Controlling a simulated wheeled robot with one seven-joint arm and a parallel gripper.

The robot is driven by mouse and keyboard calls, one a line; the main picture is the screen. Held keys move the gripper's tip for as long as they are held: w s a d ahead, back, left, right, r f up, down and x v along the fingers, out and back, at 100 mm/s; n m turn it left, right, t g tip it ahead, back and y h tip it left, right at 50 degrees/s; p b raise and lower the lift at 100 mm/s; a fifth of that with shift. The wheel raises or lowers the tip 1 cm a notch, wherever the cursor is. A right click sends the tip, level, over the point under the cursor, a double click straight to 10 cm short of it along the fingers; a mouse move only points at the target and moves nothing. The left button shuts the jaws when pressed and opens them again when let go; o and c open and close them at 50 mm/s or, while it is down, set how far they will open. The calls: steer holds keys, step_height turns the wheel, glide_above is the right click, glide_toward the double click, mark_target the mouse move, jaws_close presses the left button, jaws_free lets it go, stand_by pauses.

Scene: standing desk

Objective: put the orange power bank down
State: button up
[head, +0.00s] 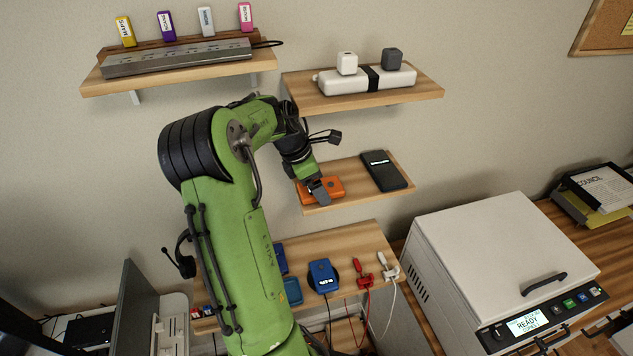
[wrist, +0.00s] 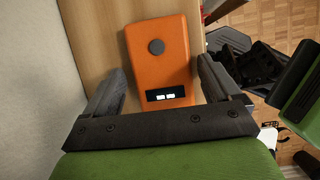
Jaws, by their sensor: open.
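The orange power bank (head: 333,187) lies flat on the small middle wall shelf (head: 345,198), at its left part. In the wrist view the orange power bank (wrist: 160,62) shows a round dark button and a small lit display. My gripper (head: 318,188) is at the power bank in the head view and hides part of it. In the wrist view my gripper (wrist: 160,88) is open, with one finger on each side of the power bank's near end and a gap visible at both sides.
A dark phone-like device (head: 384,170) lies on the same shelf to the right. A shelf above holds a white power strip (head: 366,80) with two chargers. The lower shelf (head: 350,248) holds blue devices and red and white cables. A white boxy machine (head: 500,265) stands at right.

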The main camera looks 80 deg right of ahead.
steer(key=shift+s+a, duration=0.1)
steer(key=v, duration=0.3)
steer(key=shift+r, duration=0.1)
steer(key=w+a+b, duration=0.1)
steer(key=w+a, duration=0.5)
steer(key=w, duration=0.4)
steer(key=shift+w, duration=0.2)
steer(key=w+a+r+m+t+y, duration=0.1)
steer(key=w+a+r+m+t, duration=0.15)
steer(key=a, duration=0.75)
steer(key=w+a+r+m+t, duration=0.1)
steer(key=w+a+r+t, duration=0.25)
steer(key=a, duration=0.75)
steer(key=s+a+m+t+y, duration=0.15)
steer(key=s+a, duration=0.25)
steer(key=a, duration=0.4)
steer(key=s+a+m+t, duration=0.15)
steer(key=s+a, duration=0.25)
steer(key=a, duration=0.4)
steer(key=shift+t, duration=0.3)
steer(key=f+b, duration=0.6)
steer(key=shift+s+a+b, duration=0.15)
steer(key=shift+s+b, duration=0.1)
steer(key=shift+b, duration=0.05)
